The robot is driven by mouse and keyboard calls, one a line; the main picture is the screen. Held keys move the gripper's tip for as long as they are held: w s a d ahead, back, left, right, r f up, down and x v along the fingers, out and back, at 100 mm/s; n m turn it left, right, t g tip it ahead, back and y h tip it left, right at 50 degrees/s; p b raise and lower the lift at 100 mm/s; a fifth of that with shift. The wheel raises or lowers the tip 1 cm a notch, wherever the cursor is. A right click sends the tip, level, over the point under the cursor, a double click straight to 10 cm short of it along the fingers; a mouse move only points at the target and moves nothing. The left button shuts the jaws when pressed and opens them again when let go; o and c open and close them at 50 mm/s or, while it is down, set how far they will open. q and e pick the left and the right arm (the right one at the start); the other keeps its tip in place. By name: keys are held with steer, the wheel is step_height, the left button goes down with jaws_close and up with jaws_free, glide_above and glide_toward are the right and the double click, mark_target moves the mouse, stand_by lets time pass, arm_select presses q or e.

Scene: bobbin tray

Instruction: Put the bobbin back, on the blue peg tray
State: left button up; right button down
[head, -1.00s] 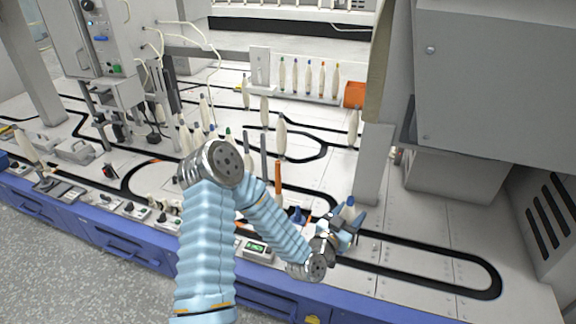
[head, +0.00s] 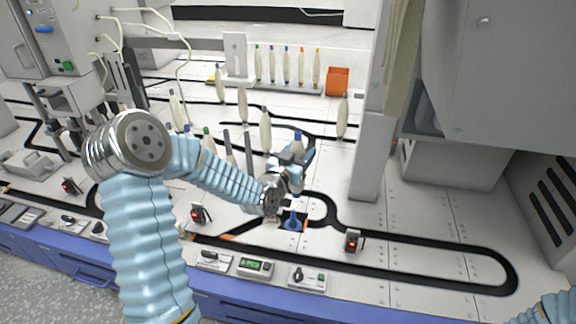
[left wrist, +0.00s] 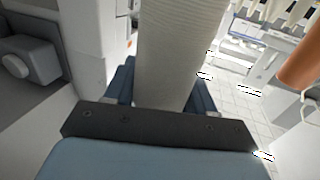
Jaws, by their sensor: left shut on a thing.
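My left gripper (head: 299,160) is shut on a pale cream bobbin with a blue tip (head: 298,137), held upright. In the left wrist view the bobbin (left wrist: 180,50) is a large ribbed cream cylinder between the dark blue fingers; its lower end is hidden. The blue peg tray (head: 292,223), a small blue base with an upright peg, sits on the dark track. The gripper and bobbin appear behind and above it in the head view, apart from the peg. My right gripper is not in view; only a bit of my right arm shows at the lower right corner.
Several cream bobbins (head: 265,130) stand left of and behind the gripper. A back rack holds a row of bobbins (head: 287,68) beside an orange box (head: 337,81). Red-lit units (head: 353,241) flank the tray. A grey post (head: 371,155) stands at right.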

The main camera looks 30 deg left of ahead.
arm_select(q)
steer(key=f+b, duration=0.3)
steer(key=a+f+b, duration=0.1)
steer(key=f, duration=0.1)
steer(key=shift+w+f, duration=0.25)
steer(key=shift+w, duration=0.05)
steer(key=shift+f+b, duration=1.6)
steer(key=shift+f, duration=1.2)
steer(key=shift+s+b, duration=0.15)
steer(key=shift+b, duration=0.25)
steer(key=shift+b, duration=0.4)
